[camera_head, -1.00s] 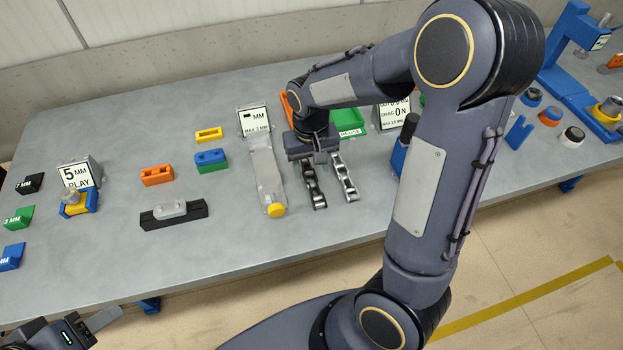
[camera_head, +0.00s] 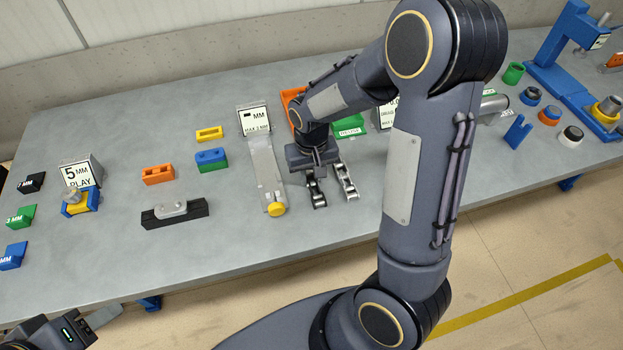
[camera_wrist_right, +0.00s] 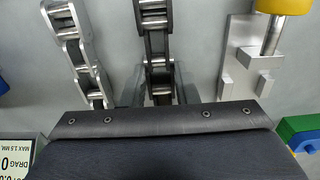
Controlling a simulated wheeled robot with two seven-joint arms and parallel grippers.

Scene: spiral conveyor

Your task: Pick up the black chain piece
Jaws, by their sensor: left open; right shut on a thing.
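The black chain piece (camera_head: 318,193) lies lengthwise on the table under my right gripper (camera_head: 315,172), which hides its far part. In the right wrist view, the dark chain piece (camera_wrist_right: 157,42) runs between the fingers of my right gripper (camera_wrist_right: 158,92), which is shut on it. A lighter, silver chain piece (camera_head: 348,183) lies beside it to the right, apart from the gripper. It also shows in the right wrist view (camera_wrist_right: 73,48), left of the fingers. My left gripper (camera_head: 92,322) is open and empty at the lower left, off the table's front edge.
A grey gauge with a yellow knob (camera_head: 277,209) lies just left of the chains. A green tray (camera_head: 349,126) is behind them. A black block with a grey piece (camera_head: 174,215) stands further left. The table in front of the chains is clear.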

